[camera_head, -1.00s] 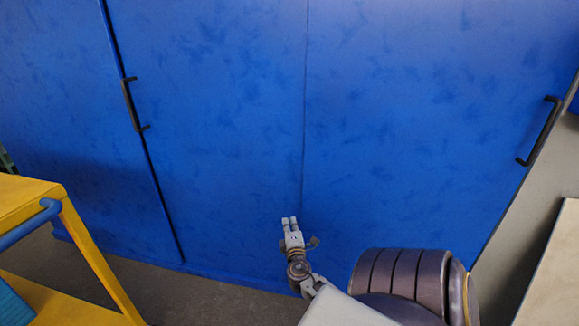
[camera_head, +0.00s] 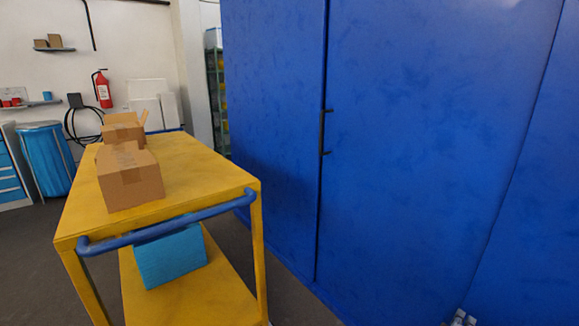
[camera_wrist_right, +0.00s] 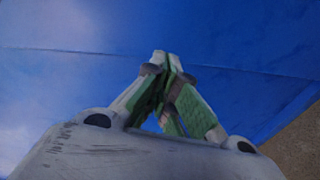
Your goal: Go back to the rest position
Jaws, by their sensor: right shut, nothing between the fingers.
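My right gripper (camera_head: 464,318) shows only by its fingertips at the bottom edge of the head view, low in front of the blue cabinet. In the right wrist view its fingers (camera_wrist_right: 168,62) meet at the tips, shut with nothing between them. Blue cabinet surface and a patch of brown floor lie beyond them. My left gripper is in neither view.
A tall blue cabinet (camera_head: 420,130) with a black handle (camera_head: 323,132) fills the right. A yellow cart (camera_head: 90,215) at left carries cardboard boxes (camera_head: 130,178), with a blue box (camera_head: 170,256) on its lower shelf. Dark floor (camera_head: 290,305) shows between cart and cabinet.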

